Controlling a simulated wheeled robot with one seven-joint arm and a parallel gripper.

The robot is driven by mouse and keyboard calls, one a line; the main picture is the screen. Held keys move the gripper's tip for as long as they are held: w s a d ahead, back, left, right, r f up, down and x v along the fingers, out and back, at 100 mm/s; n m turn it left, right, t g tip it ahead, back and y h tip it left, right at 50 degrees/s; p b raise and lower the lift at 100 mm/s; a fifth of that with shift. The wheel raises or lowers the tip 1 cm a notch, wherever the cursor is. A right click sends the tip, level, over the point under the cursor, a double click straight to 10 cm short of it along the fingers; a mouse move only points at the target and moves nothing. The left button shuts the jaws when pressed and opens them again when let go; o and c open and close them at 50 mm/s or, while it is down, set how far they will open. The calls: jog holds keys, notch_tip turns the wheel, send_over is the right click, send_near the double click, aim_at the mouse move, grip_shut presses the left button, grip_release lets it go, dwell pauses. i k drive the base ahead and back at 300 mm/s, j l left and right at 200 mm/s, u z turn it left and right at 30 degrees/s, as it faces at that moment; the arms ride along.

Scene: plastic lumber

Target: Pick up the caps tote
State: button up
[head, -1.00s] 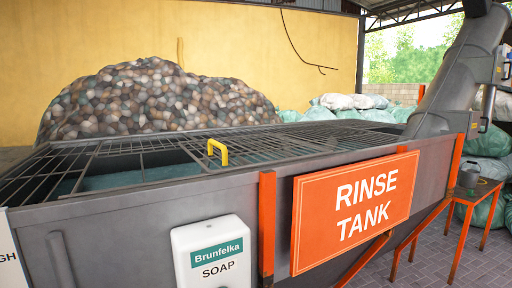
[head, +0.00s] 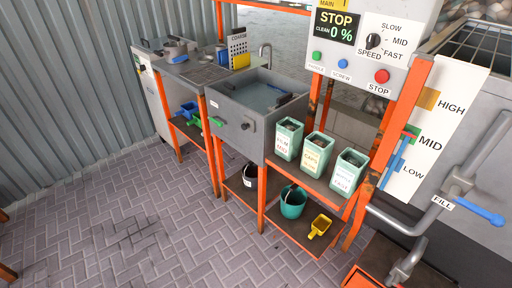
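The caps tote (head: 317,153) is a pale green, open-topped container with a label reading CAPS. It stands upright in the middle of a row of three similar totes on a shelf below the control panel. Dark contents show in its top. The tote to its left (head: 288,139) reads FILM, with a second word too small to be sure of. The tote to its right (head: 348,172) has a label that I cannot read for certain. My gripper is not in view.
A sink (head: 255,100) adjoins the totes on the left. A teal bucket (head: 293,202) and yellow scoop (head: 320,226) lie on the lower shelf. A FILL pipe with blue lever (head: 482,212) juts out at right. The paved floor (head: 110,220) at left is clear.

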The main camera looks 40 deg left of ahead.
aim_at(318, 147)
jog(key=u, duration=0.8)
jog(key=z, duration=1.25)
jog(key=u, duration=1.25)
jog(key=i+j, duration=0.25)
jog(key=i, duration=0.2)
jog(key=i+j+u, duration=0.1)
jog(key=i+j, duration=0.2)
jog(key=i, duration=0.15)
jog(key=i+j, duration=0.2)
jog(key=i, duration=0.3)
jog(key=j+u, duration=0.05)
